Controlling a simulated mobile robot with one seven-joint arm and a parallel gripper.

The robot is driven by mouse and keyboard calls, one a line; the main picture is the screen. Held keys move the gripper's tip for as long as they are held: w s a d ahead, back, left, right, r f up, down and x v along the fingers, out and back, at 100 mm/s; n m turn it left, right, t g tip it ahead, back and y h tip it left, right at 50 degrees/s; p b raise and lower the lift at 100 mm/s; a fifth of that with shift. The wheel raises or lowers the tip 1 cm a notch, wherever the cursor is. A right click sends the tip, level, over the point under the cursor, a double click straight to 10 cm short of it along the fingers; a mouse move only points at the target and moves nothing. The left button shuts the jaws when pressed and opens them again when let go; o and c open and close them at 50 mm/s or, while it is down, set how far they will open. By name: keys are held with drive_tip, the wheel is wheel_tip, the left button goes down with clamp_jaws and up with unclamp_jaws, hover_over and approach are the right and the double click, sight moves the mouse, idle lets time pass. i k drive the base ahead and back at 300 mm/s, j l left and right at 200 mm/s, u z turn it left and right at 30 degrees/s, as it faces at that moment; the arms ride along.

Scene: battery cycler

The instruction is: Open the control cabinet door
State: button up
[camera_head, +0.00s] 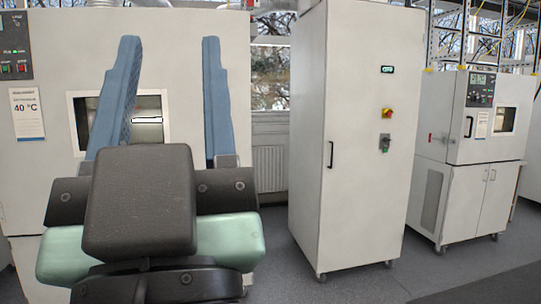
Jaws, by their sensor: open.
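The control cabinet (307,130) is a tall white cabinet on casters, right of the picture's middle. Its door (370,175) is on the front face and looks closed. A black vertical handle (331,155) is near the door's left edge. The door also carries a small display, a red and yellow switch (387,113) and a black device with a green part (385,143). My gripper (169,97) is at the left in the foreground, with two blue fingers pointing up and spread apart. Nothing is between them. It is apart from the cabinet, to its left.
A large white chamber (55,190) with a window and a 40 °C label stands behind my gripper. A smaller test chamber (480,125) on a wheeled base cabinet (462,205) stands at the right. The grey floor (370,285) in front of the cabinet is clear.

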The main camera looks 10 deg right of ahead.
sight(364, 193)
drive_tip(key=i+l+z, duration=0.35)
drive_tip(key=i+z, duration=0.2)
drive_tip(key=i, duration=0.2)
drive_tip(key=i+z, duration=0.35)
drive_tip(key=i, duration=1.4)
drive_tip(key=i+l+u, duration=0.1)
drive_tip(key=i, duration=1.6)
drive_tip(key=i+l+u, duration=0.2)
drive_tip(key=i, duration=0.55)
